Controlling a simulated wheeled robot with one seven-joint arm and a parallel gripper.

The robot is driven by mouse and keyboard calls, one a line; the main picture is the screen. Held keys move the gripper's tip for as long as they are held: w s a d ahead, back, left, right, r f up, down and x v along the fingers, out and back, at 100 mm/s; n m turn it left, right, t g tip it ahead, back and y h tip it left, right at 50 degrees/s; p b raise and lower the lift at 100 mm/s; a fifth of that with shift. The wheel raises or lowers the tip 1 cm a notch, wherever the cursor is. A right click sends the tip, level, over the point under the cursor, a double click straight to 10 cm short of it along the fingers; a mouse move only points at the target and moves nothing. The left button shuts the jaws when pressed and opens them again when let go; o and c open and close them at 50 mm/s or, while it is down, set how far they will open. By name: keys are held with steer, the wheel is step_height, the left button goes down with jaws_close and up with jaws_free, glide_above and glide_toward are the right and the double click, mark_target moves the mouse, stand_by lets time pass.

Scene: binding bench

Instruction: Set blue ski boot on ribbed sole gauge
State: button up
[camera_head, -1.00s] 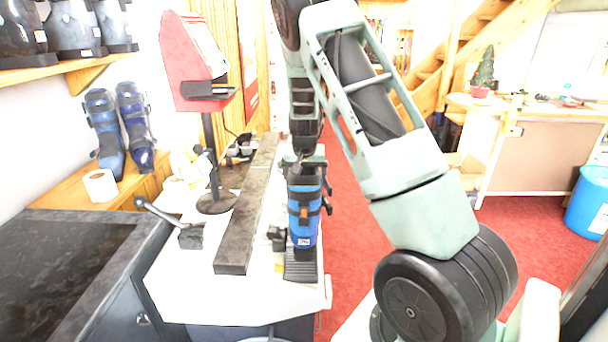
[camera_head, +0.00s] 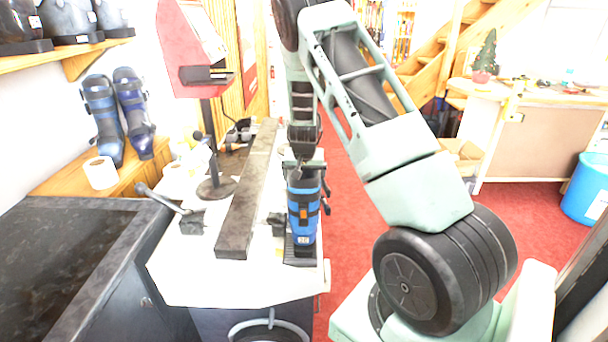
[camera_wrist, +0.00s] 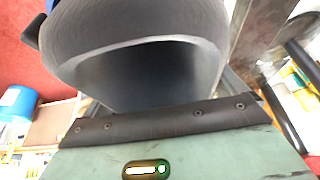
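The blue ski boot (camera_head: 302,216), with dark straps and an orange patch, stands upright over the ribbed sole gauge in the head view. The ribbed sole gauge (camera_head: 299,261) is a dark ribbed plate on the white bench; only its front end and edges show. I cannot tell whether the sole touches it. My gripper (camera_head: 304,166) is at the boot's top and appears shut on its cuff; the fingertips are partly hidden. In the wrist view the boot's grey cuff (camera_wrist: 140,45) and its dark opening fill the upper middle, close to my gripper's body.
A long dark bar (camera_head: 248,190) lies left of the boot. Two other blue boots (camera_head: 118,115) stand on a wooden ledge. Red floor is open to the right.

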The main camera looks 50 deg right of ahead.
steer(key=shift+r, duration=0.25)
steer(key=b+v, duration=0.2)
steer(key=v, duration=1)
steer(key=s+a+r+n+y, duration=0.15)
steer(key=a+n, duration=0.25)
steer(key=a, duration=1)
steer(key=s+a+n+y, duration=0.2)
steer(key=a+n+y, duration=0.1)
steer(key=a, duration=1.2)
steer(key=s+a+r+n+g, duration=0.15)
steer(key=s+a+n, duration=0.35)
steer(key=s+a, duration=0.6)
steer(key=s+a+n, duration=0.2)
steer(key=s+n, duration=0.1)
steer(key=s, duration=0.3)
steer(key=s+a+n+g, duration=0.1)
steer(key=s+a+n, duration=0.1)
steer(key=s, duration=0.5)
steer(key=shift+a+n, duration=0.4)
steer(key=shift+a, duration=0.3)
steer(key=shift+r+g+h, duration=0.1)
steer(key=shift+g+h, duration=0.15)
